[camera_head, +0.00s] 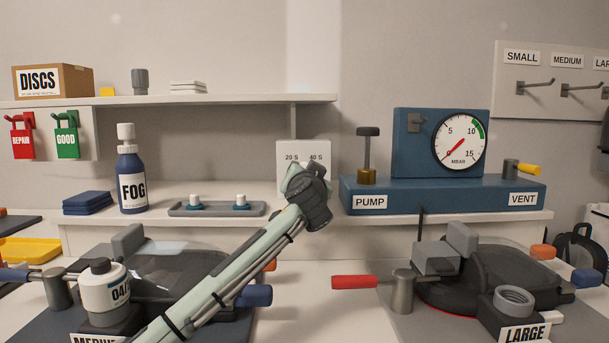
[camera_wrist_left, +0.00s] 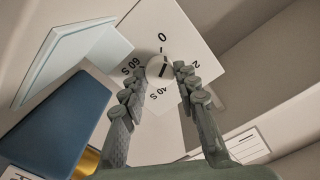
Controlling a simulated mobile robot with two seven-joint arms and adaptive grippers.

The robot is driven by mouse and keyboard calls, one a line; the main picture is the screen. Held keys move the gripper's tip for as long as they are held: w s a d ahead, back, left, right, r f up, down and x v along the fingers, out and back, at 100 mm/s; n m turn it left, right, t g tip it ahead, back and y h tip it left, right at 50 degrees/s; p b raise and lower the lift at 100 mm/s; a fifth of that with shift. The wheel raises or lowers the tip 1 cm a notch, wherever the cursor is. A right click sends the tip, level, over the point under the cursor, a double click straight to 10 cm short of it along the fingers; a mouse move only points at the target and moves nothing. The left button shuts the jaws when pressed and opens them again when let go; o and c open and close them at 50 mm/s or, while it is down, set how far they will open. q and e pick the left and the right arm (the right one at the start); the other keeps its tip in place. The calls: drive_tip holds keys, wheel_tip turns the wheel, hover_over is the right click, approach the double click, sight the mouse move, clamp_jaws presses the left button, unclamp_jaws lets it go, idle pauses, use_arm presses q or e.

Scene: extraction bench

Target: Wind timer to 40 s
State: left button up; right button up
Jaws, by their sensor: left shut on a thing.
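The timer (camera_head: 291,149) is a white box on the back ledge, with "20 S" and "40 S" showing on its face in the head view. In the left wrist view its white dial plate (camera_wrist_left: 178,25) carries marks 0, 20, 40 S and 60 S around a small round knob (camera_wrist_left: 158,66). A dark line on the knob lies roughly along the 0 to 40 S axis; I cannot tell which end points. My left gripper (camera_wrist_left: 160,72) is shut on the knob, with one finger on each side. In the head view my wrist hides the knob. My right gripper is not in view.
The blue pump unit (camera_head: 440,194) with its gauge (camera_head: 460,143) stands close to the right of the timer. A grey tray (camera_head: 217,209) and the FOG bottle (camera_head: 132,177) stand to the left. A red-handled device (camera_head: 355,282) is at front right.

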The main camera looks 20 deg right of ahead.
use_arm(q)
drive_tip(key=shift+m, duration=2.8)
drive_tip(key=m, duration=0.3)
drive_tip(key=shift+m, duration=0.3)
drive_tip(key=m, duration=0.3)
drive_tip(key=shift+m, duration=0.3)
drive_tip(key=m, duration=0.4)
drive_tip(key=shift+m, duration=0.3)
drive_tip(key=m, duration=0.3)
drive_tip(key=shift+m, duration=0.3)
drive_tip(key=m, duration=0.2)
drive_tip(key=shift+m, duration=0.4)
drive_tip(key=m, duration=0.8)
drive_tip(key=shift+m, duration=0.7)
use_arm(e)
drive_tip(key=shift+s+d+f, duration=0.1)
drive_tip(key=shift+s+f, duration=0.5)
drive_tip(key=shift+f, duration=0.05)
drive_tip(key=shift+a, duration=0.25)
